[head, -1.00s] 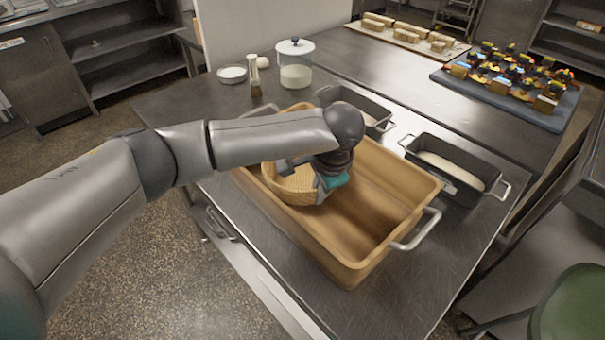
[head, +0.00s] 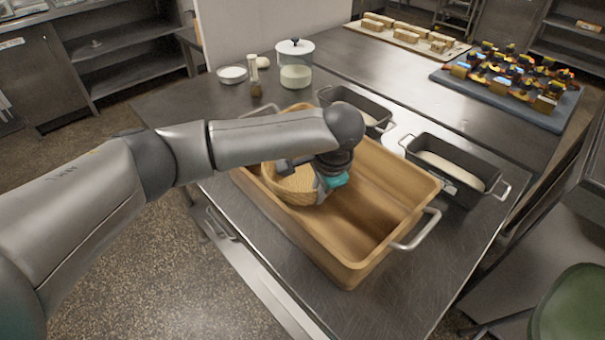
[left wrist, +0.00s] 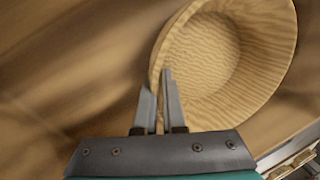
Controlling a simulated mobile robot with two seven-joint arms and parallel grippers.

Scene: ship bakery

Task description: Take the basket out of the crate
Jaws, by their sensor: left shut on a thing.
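A round tan basket (head: 291,191) sits in the far-left end of the large brown crate (head: 349,270), which has metal handles and stands on the steel table. My left gripper (head: 322,186) reaches down into the crate at the basket's right side. In the left wrist view the gripper (left wrist: 158,95) is shut on the rim of the basket (left wrist: 215,60), with one finger inside the wall and one outside. The basket looks empty there. The arm hides part of the basket and the crate's far wall in the head view. My right gripper is not in view.
Two dark loaf pans with dough, one near (head: 455,170) and one farther (head: 357,108), stand right behind the crate. A lidded jar (head: 295,75), a white bowl (head: 232,74) and a shaker (head: 255,80) stand at the back left. A blue tray (head: 545,118) of small goods lies at the back right.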

